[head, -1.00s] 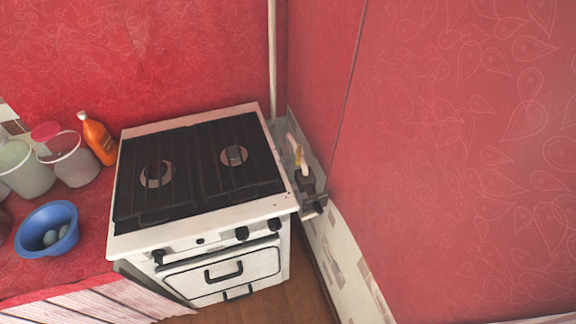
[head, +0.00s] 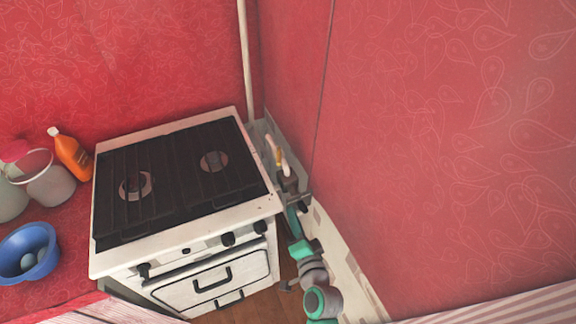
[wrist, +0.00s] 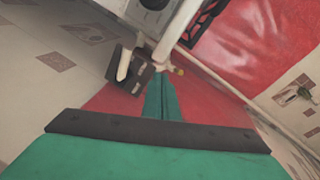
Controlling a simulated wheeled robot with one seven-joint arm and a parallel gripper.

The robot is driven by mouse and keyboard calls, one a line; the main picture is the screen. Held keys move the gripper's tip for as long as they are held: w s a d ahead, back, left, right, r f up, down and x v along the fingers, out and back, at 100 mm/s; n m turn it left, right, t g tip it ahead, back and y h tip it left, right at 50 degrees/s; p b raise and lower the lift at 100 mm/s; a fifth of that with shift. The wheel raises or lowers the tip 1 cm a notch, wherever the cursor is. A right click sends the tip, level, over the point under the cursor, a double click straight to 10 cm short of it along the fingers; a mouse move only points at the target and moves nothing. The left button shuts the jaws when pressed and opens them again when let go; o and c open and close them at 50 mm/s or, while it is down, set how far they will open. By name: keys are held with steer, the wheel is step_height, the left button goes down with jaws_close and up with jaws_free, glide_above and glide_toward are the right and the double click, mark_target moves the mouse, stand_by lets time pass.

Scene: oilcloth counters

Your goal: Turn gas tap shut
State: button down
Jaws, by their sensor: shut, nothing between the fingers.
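The gas pipe fitting stands in the narrow gap between the white stove (head: 205,235) and the red wall on the right. It has pale upright pieces, a small yellow part (head: 278,157) and a dark block (head: 289,184). In the wrist view the dark block (wrist: 136,77) and the yellow part (wrist: 179,71) lie just beyond my fingertips. Which piece is the tap's handle is hard to tell. My gripper (wrist: 160,82) is shut and empty, its teal fingers together. In the head view my gripper (head: 291,207) is just below the dark block; contact cannot be told.
A blue bowl (head: 14,246), an orange bottle (head: 72,156) and a pale bucket (head: 52,187) stand on the red counter left of the stove. The red wall (head: 440,170) closes the right side. A white pipe (head: 243,60) rises behind the stove. The gap is tight.

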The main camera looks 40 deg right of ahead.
mark_target(279, 165)
steer(key=w+d+r+m+t, duration=0.1)
steer(key=w+d+r+m, duration=0.1)
steer(key=d+r, duration=0.5)
steer(key=shift+m, duration=0.3)
steer(key=x, duration=0.3)
steer(key=a+f+x, duration=0.1)
steer(key=x, duration=0.7)
steer(key=shift+w+a+f, duration=0.2)
steer(key=shift+w+a, duration=0.1)
steer(key=shift+w+a+f, duration=0.1)
steer(key=shift+w+a, duration=0.05)
steer(key=shift+a, duration=0.3)
steer(key=shift+a, duration=0.1)
steer(key=shift+w+a, duration=0.35)
steer(key=shift+a, duration=0.25)
steer(key=shift+w+a, duration=0.35)
steer(key=shift+a, duration=0.2)
